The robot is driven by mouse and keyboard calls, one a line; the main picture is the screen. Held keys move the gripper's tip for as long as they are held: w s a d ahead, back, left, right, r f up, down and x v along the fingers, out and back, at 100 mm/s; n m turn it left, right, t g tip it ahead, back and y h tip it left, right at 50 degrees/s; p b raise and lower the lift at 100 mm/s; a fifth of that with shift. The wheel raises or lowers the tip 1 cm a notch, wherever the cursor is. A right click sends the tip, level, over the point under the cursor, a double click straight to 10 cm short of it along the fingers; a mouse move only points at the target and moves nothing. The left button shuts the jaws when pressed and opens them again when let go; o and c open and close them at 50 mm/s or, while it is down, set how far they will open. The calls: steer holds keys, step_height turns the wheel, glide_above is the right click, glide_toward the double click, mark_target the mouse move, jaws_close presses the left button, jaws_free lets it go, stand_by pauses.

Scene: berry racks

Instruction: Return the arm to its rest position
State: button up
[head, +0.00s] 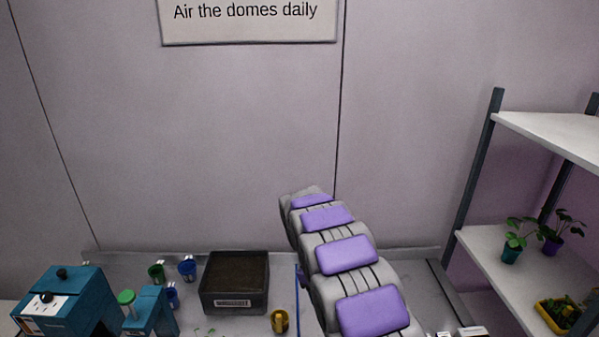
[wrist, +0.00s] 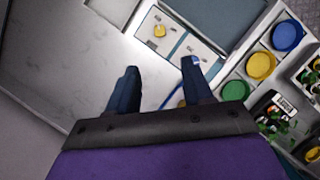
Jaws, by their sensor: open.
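My gripper (wrist: 162,76) shows in the wrist view with its two dark fingers spread apart. Nothing is held between them. Beyond the fingertips lies a pale panel with a small yellow piece (wrist: 159,31) on it. My arm (head: 345,256) with purple pads rises from the lower right of the head view toward the wall. The gripper itself cannot be made out in the head view.
The bench holds a teal box (head: 85,300), a dark soil tray (head: 262,285), and a yellow cup (head: 279,321). A shelf rack (head: 487,262) with potted plants stands right. The wrist view shows blue (wrist: 288,36), yellow (wrist: 261,66) and green (wrist: 235,91) round items.

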steer(key=s+d+r+m+y+b, duration=0.1)
steer(key=s+d+r+m+b, duration=0.15)
steer(key=s+r, duration=0.45)
steer(key=s+d+r+m+y+b, duration=0.1)
steer(key=s+d+r+m, duration=0.2)
steer(key=s, duration=0.8)
steer(key=s+f+m+b, duration=0.1)
steer(key=s, duration=0.9)
steer(key=s+f+m+t+y+b, duration=0.1)
steer(key=s+f+m, duration=0.1)
steer(key=s, duration=0.9)
steer(key=shift+s+f, duration=0.15)
steer(key=shift+f, duration=0.05)
